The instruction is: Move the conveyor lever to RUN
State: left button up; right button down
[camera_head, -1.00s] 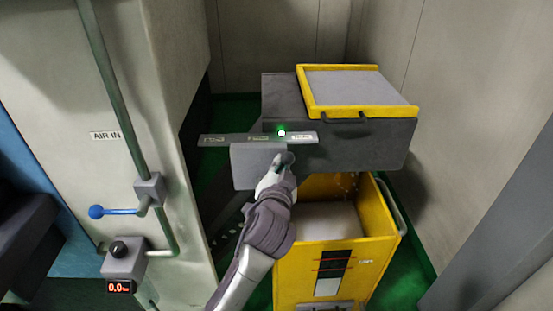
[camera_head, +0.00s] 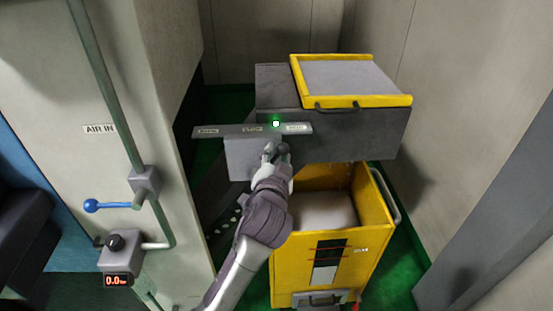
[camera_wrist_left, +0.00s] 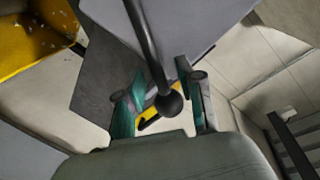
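The conveyor lever shows in the left wrist view as a dark rod ending in a black ball knob (camera_wrist_left: 170,104). My left gripper (camera_wrist_left: 163,100) is open, with one finger on each side of the knob and gaps visible between. In the head view, my left gripper (camera_head: 276,149) is in front of the grey lever box (camera_head: 248,160), below the label plate (camera_head: 225,131). A green light (camera_head: 276,124) glows at the plate's edge. The gripper hides the lever there, and the small labels are too blurred to read surely. My right gripper is not in view.
A dark conveyor housing with a yellow-framed lid (camera_head: 350,104) stands behind, above a yellow bin (camera_head: 378,215). A column with a pipe, blue-handled valve (camera_head: 92,206) and 0.0 gauge (camera_head: 118,281) stands at left. Walls close in at the back and right.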

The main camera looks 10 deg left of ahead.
pick_arm(q)
jog(key=s+d+r, duration=0.1)
jog(key=s, duration=1)
jog(key=shift+s+d+r, duration=0.2)
jog(key=shift+s, duration=0.2)
